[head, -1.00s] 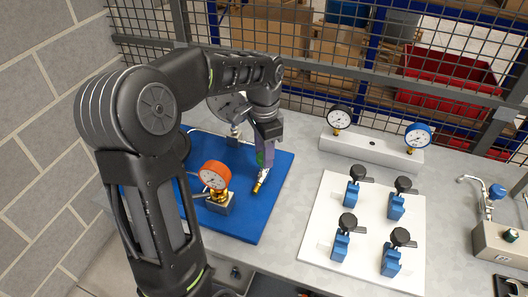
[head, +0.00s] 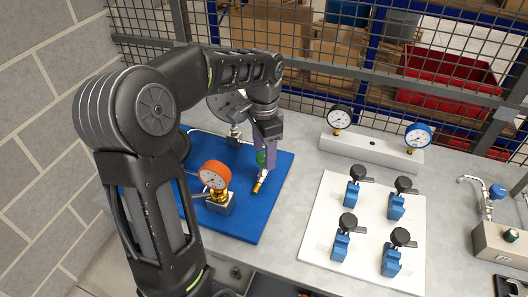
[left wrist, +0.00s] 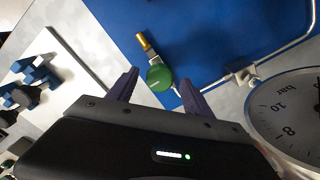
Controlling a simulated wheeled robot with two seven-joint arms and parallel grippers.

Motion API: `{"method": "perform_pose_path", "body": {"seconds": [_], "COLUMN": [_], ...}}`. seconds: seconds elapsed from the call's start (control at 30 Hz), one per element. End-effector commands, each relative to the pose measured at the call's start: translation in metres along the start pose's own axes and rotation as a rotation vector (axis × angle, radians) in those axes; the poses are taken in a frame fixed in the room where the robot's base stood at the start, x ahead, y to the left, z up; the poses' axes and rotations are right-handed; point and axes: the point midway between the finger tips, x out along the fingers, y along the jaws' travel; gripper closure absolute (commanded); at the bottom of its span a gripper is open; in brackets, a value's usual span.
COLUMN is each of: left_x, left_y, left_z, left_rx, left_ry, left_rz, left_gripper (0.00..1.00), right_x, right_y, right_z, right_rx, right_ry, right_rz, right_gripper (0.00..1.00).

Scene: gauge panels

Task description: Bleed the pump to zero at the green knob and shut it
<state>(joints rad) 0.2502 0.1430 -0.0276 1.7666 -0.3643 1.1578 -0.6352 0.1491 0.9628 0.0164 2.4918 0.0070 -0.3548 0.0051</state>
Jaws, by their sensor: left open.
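The green knob (head: 262,158) sits on a small valve with a brass outlet (head: 259,183) on the blue board (head: 249,220). In the left wrist view the round green knob (left wrist: 159,77) shows just beyond and between my fingertips, with the brass end (left wrist: 144,41) behind it. My left gripper (head: 265,147) is open, with a finger on each side of the knob's line; I cannot tell whether either touches it. A large white gauge (left wrist: 288,117) marked "bar" shows in part in the left wrist view; its needle is not readable. My right gripper is not in view.
A white panel (head: 310,243) with several blue valves lies to the right. Behind it a grey block (head: 370,150) bears two gauges. A wire mesh fence closes the back.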

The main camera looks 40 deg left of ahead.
Motion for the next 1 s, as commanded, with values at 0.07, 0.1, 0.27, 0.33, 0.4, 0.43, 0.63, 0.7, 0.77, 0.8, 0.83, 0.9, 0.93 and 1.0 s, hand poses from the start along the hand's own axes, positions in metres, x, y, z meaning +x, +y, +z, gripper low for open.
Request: {"method": "perform_pose_path", "body": {"seconds": [0.07, 0.1, 0.27, 0.33, 0.4, 0.43, 0.63, 0.7, 0.77, 0.8, 0.83, 0.9, 0.93, 1.0], "left_x": [-0.008, -0.014, -0.041, -0.052, -0.061, -0.064, -0.072, -0.072, -0.072, -0.072, -0.072, -0.072, -0.072, -0.072], "left_y": [0.000, 0.000, 0.000, 0.000, 0.000, 0.000, 0.000, 0.000, 0.000, 0.000, 0.000, 0.000, 0.000, 0.000], "left_z": [-0.001, -0.001, -0.001, -0.001, -0.001, -0.001, 0.000, 0.000, 0.000, 0.000, 0.000, 0.000, 0.000, 0.000], "left_rx": [0.001, 0.001, 0.000, 0.001, 0.001, 0.001, 0.001, 0.001, 0.001, 0.001, 0.001, 0.001, 0.001, 0.001], "left_ry": [0.002, 0.003, 0.003, 0.003, 0.002, 0.002, 0.001, 0.001, 0.001, 0.001, 0.001, 0.000, 0.000, 0.000], "left_rz": [-0.002, -0.002, -0.003, -0.002, -0.002, -0.002, 0.000, 0.000, 0.000, 0.000, 0.000, 0.000, 0.000, 0.000], "left_gripper": [0.41, 0.41, 0.41, 0.41, 0.41, 0.41, 0.41, 0.41, 0.41, 0.41, 0.41, 0.41, 0.41, 0.41], "right_x": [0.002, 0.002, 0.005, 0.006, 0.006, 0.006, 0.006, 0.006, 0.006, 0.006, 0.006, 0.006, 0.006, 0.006], "right_y": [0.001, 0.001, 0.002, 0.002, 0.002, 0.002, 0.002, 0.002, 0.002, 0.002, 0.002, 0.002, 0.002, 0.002], "right_z": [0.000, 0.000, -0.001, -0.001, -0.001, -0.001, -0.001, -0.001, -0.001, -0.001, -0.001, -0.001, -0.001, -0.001], "right_rx": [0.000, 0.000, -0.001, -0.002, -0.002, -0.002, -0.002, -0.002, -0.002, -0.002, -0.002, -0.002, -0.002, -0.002], "right_ry": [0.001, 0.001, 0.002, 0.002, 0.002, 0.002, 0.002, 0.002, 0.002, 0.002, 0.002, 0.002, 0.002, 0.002], "right_rz": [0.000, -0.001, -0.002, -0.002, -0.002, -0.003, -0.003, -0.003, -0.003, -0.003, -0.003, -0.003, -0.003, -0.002], "right_gripper": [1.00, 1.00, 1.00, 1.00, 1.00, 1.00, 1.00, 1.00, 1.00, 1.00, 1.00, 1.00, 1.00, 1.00]}}
